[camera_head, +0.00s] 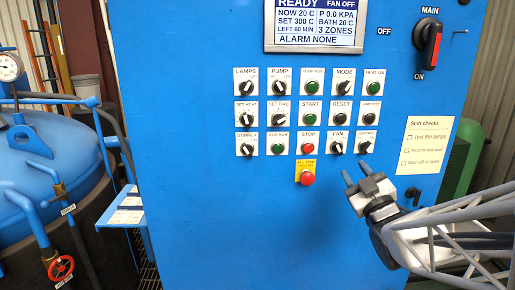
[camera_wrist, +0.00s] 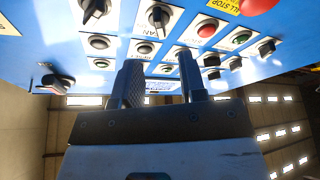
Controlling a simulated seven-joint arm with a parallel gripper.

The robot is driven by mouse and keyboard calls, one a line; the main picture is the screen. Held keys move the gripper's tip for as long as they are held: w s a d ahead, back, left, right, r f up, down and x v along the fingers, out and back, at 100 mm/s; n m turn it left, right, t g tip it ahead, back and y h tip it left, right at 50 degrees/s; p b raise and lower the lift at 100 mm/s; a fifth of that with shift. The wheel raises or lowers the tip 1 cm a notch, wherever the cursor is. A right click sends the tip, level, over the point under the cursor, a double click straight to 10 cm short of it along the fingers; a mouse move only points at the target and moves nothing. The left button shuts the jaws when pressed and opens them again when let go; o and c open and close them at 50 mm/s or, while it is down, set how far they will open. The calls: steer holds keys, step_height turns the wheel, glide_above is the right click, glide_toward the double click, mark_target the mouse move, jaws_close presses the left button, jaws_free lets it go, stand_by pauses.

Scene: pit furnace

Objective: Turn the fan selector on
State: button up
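The fan selector (camera_head: 338,148) is a black rotary knob on a white plate labelled FAN, in the bottom row of the blue panel. Its exact setting is too small to read, but the display (camera_head: 315,22) says FAN OFF. In the wrist view the fan selector (camera_wrist: 158,17) shows beyond my fingers, near the top. My gripper (camera_head: 356,171) is below and slightly right of the selector in the head view, apart from it. In the wrist view my gripper (camera_wrist: 160,72) has its two fingers spread with nothing between them.
A CONTROL selector (camera_head: 365,147) is just right of the fan selector. A green-lit row of buttons and the red STOP button (camera_head: 308,148) are to the left, with a red ALL STOP mushroom button (camera_head: 308,178) below. A MAIN switch (camera_head: 428,45) is at upper right.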

mark_target(339, 150)
steer(key=shift+w, duration=0.15)
steer(key=shift+x, duration=3.75)
jaws_close()
